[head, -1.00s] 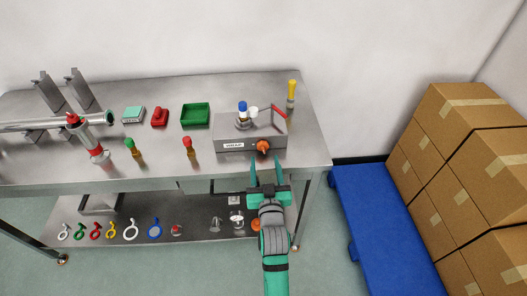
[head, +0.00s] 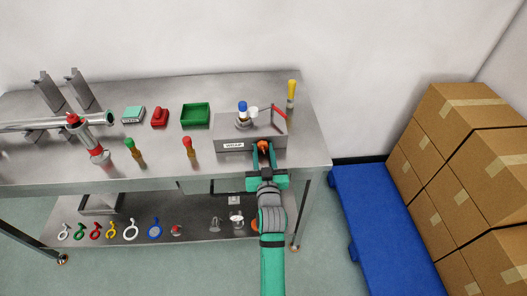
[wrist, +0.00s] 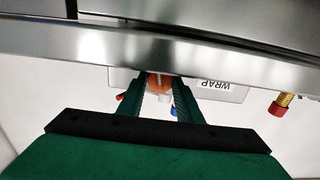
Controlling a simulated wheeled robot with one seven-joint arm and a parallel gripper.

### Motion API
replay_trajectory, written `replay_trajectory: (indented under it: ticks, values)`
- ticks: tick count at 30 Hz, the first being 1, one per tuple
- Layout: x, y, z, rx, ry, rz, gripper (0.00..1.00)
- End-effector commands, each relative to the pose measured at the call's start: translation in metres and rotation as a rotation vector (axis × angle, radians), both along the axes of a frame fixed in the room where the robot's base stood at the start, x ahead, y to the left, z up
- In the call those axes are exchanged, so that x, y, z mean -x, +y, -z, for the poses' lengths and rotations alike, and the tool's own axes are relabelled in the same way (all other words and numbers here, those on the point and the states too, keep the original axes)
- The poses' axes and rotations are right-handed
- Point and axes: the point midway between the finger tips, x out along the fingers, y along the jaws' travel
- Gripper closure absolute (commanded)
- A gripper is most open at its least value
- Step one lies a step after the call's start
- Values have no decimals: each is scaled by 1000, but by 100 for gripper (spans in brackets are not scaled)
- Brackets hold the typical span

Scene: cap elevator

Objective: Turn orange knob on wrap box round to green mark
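The grey wrap box (head: 232,135) sits on the steel table near its right end, with a "WRAP" label on its front. The orange knob (head: 263,147) is on the box's front, right of the label. My gripper (head: 263,151) is in front of the box, its two fingers on either side of the knob. In the wrist view the knob (wrist: 159,82) shows between the open fingertips (wrist: 160,88). A gap seems to remain beside the knob; contact is not clear. I cannot make out the green mark.
A blue-capped piece (head: 242,108) and a red lever (head: 279,114) are on top of the box. A yellow-topped bottle (head: 291,92) stands behind it, and a red-topped bottle (head: 188,147) stands to its left. The table's front edge (wrist: 150,45) runs close to my gripper.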

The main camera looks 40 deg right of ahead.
Motion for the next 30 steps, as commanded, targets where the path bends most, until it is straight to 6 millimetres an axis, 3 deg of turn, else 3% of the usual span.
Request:
replay_trajectory:
  ticks: [20,21,23,30]
  values:
    - [1,-1,0,-117,-72,2,90]
    - [1,-1,0,-117,-72,2,66]
    - [1,-1,0,-117,-72,2,51]
    - [1,-1,0,-117,-72,1,49]
